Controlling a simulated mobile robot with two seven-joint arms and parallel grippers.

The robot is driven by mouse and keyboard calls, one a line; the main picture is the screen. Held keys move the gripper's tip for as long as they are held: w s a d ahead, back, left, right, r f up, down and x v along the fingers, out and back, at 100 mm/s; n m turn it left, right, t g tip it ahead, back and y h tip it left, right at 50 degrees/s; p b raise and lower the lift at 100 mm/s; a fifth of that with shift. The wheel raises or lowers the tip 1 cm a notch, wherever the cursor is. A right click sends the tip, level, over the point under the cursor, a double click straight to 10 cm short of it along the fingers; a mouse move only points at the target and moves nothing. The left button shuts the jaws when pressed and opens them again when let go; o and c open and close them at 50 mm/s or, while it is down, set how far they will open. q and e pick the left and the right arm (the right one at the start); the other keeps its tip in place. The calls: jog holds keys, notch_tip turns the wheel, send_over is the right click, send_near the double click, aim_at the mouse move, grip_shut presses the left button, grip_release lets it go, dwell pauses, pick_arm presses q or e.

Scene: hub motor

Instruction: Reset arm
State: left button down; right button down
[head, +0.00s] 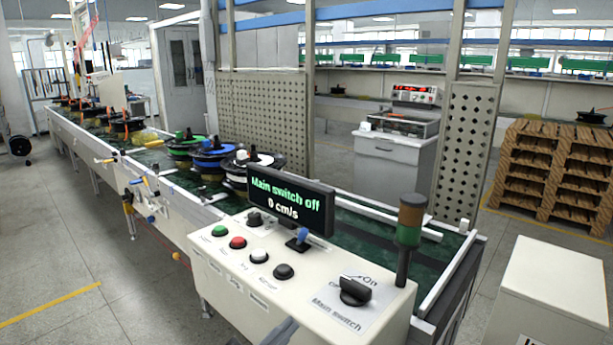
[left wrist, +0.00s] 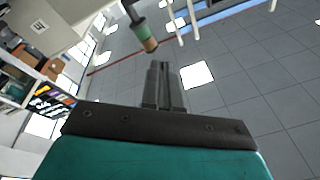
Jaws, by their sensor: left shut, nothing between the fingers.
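My left gripper (left wrist: 163,68) is shut in the left wrist view, its two dark fingers together with nothing between them. In the head view only a grey tip of it (head: 281,332) shows at the bottom edge, in front of the control box (head: 237,284). The box carries a black main switch knob (head: 354,291), green, red, white and black buttons, and a display (head: 290,205) reading "Main switch off" and "0 cm/s". My right gripper is not in view.
A signal lamp (head: 410,220) stands at the box's right end. A long conveyor (head: 375,237) runs back left, with several reels (head: 212,153) on it. A white cabinet (head: 550,290) is at the lower right, wooden pallets (head: 555,170) behind.

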pick_arm(q)
jog(key=s+a+f+n+g+y, duration=0.2)
jog(key=s+a+f+n+y, duration=0.3)
jog(key=f, duration=0.6)
jog(key=s+a+f+n+g+y, duration=0.2)
jog(key=s+a+f+n+y, duration=0.4)
jog(key=s+a+f, duration=0.3)
notch_tip(320, 180, down, 3)
jog(key=shift+s+r+n+g+y, duration=0.25)
jog(key=shift+s+n+g, duration=0.2)
jog(key=shift+n, duration=0.25)
